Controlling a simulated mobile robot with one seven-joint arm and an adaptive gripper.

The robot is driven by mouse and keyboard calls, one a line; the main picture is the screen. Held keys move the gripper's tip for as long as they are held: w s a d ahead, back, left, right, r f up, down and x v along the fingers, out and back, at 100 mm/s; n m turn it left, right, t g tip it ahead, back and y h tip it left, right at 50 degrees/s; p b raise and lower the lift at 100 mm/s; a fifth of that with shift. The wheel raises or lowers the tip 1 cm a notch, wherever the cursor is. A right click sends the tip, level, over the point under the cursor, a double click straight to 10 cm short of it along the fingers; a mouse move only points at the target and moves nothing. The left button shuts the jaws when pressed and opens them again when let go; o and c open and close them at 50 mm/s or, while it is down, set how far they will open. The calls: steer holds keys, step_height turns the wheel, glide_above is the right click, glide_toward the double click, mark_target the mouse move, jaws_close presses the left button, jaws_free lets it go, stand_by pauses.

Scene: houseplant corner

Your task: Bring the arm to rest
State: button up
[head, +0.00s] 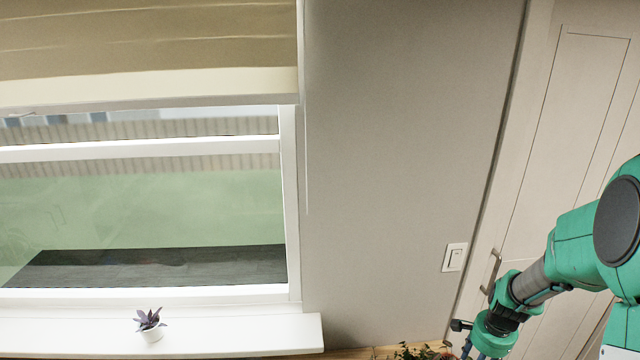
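My arm (575,245) enters from the right edge in the head view, green with grey joints. It reaches down and to the left, in front of the pale door. My gripper (468,352) is at the bottom edge, mostly cut off by the frame. Its fingertips are out of sight, so I cannot see whether it holds anything.
A small purple plant in a white pot (152,334) stands on the white windowsill (240,335) at the lower left. Green leaves (415,352) show at the bottom edge, left of my gripper. A door handle (491,271) and a light switch (454,257) are close to my arm.

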steer(key=s+a+r+n+t, duration=0.1)
steer(key=s+a+r+n, duration=0.15)
steer(key=a+r, duration=0.6)
steer(key=s+a+r+n+t, duration=0.1)
steer(key=a+r+n, duration=0.35)
steer(key=r, duration=0.65)
steer(key=s+a+r+n+t+b, duration=0.1)
steer(key=s+a+r+n, duration=0.3)
steer(key=s+a+r, duration=0.1)
steer(key=s+a+r+n+t, duration=0.1)
steer(key=s+a+r+n, duration=0.3)
steer(key=s+a+r, duration=0.2)
steer(key=shift+s+a+b, duration=0.4)
steer(key=shift+s+a, duration=0.65)
steer(key=shift+s, duration=1.25)
stand_by(2.7)
